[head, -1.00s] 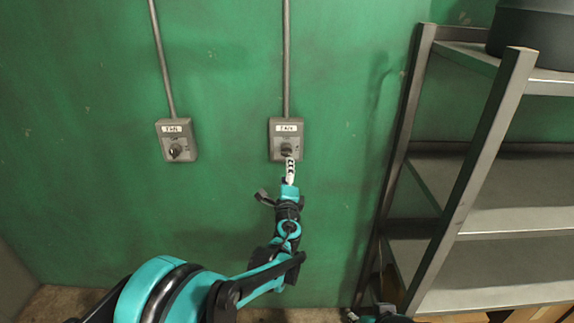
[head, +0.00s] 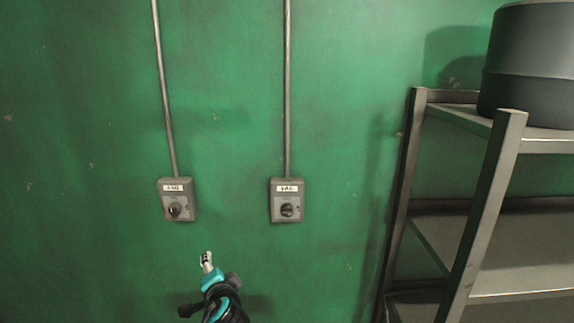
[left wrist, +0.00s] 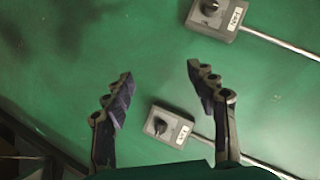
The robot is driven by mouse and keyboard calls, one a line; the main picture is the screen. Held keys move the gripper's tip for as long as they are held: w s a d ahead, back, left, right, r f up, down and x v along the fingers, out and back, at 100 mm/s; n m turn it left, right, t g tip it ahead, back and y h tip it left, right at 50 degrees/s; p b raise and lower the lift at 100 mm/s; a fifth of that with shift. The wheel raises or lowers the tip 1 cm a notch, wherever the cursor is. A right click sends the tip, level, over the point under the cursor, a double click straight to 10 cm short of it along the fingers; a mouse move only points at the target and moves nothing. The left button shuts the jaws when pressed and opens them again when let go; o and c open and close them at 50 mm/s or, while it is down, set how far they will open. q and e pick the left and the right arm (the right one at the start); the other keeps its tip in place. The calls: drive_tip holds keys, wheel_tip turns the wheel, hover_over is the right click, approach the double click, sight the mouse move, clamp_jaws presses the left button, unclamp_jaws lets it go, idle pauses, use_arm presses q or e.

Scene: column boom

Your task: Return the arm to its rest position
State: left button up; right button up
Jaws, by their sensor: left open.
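My left gripper (head: 206,258) is in the head view at the lower middle, below and between two grey switch boxes on the green wall, apart from both. In the left wrist view its two fingers (left wrist: 160,88) are spread with nothing between them. The left switch box (head: 177,200) and the right switch box (head: 287,200) each carry a white label and a dark round knob. Both boxes also show in the left wrist view, one at the top (left wrist: 214,18) and one low between the fingers (left wrist: 168,126). My right gripper is not in view.
A metal shelf rack (head: 494,190) stands at the right, with a large dark round container (head: 530,70) on its top shelf. Thin conduits (head: 164,90) run up the green wall (head: 90,120) from the boxes.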

use_arm(q)
drive_tip(key=s+f+n+g+h, duration=0.2)
drive_tip(key=s+f, duration=0.4)
drive_tip(key=s, duration=0.6)
drive_tip(key=s+f+n+g+h, duration=0.2)
drive_tip(key=s+f+n+g, duration=0.2)
drive_tip(key=s, duration=0.9)
wheel_tip(320, 180, down, 3)
drive_tip(key=n, duration=0.2)
drive_tip(key=shift+d+n+h+b, duration=0.3)
drive_tip(key=shift+b, duration=0.1)
